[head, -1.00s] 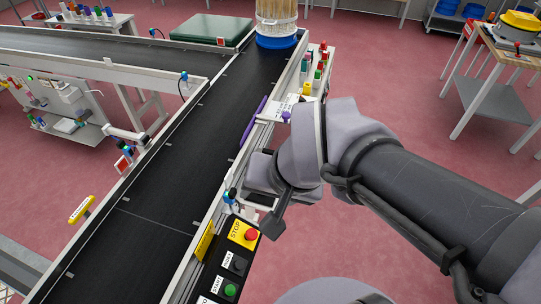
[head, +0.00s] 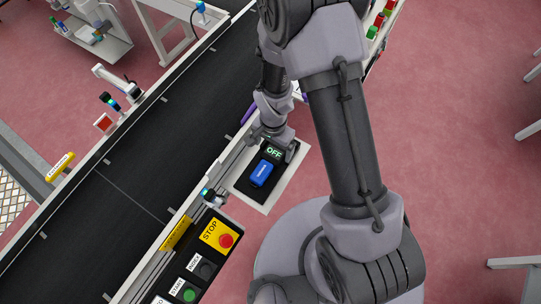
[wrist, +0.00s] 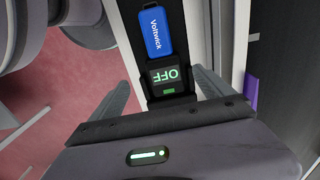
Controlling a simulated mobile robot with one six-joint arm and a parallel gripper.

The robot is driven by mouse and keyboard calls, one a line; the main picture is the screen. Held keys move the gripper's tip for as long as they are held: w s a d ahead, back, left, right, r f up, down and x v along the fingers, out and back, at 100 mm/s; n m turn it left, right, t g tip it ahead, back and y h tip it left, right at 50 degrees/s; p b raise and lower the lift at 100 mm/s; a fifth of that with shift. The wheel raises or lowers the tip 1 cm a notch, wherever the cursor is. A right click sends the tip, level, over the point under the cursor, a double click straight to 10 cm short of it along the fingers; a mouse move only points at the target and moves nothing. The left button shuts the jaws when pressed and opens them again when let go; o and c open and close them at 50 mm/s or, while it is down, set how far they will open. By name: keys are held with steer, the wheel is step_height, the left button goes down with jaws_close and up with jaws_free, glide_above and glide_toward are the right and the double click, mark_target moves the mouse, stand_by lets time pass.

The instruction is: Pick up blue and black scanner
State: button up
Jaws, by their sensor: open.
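A blue block (head: 262,172) lies on a black base with a green OFF display (head: 273,153), on a white plate (head: 247,201) beside the conveyor. Together they look like the blue and black scanner, though I cannot tell whether block and base are one piece. In the wrist view the blue block (wrist: 157,32) reads "Voltwick" and the OFF display (wrist: 166,75) is nearer to me. My gripper (wrist: 162,84) is open and empty, with one finger each side of the display's part in that view. In the head view my gripper (head: 281,142) is at the display end and partly hides it.
The black conveyor belt (head: 152,135) runs along the left. A control panel (head: 207,262) with a yellow STOP box (head: 218,238) is close in front of the plate. A purple strip (wrist: 251,92) is on the right in the wrist view. Red floor lies to the right.

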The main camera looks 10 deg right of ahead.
mark_target(270, 159)
step_height(270, 159, down, 3)
steer(key=shift+b, duration=0.35)
steer(key=f+b, duration=0.1)
steer(key=f, duration=0.2)
steer(key=a+f+b, duration=0.1)
steer(key=f, duration=0.1)
steer(key=shift+f+b, duration=0.25)
steer(key=shift+b, duration=0.1)
steer(key=shift+s+r, duration=0.1)
steer(key=shift+r, duration=0.05)
steer(key=shift+c, duration=0.6)
steer(key=c, duration=1.6)
steer(key=shift+r+p, duration=1.2)
steer(key=shift+r, duration=0.7)
steer(key=shift+c, duration=0.2)
steer(key=s+a, duration=0.1)
steer(key=s, duration=0.4)
steer(key=s+a+p, duration=0.1)
steer(key=s, duration=0.4)
steer(key=s+a+r, duration=0.1)
steer(key=s, duration=0.4)
steer(key=shift+s+a+r+p, duration=0.1)
steer(key=shift+s+p, duration=0.25)
steer(key=shift+p, duration=0.05)
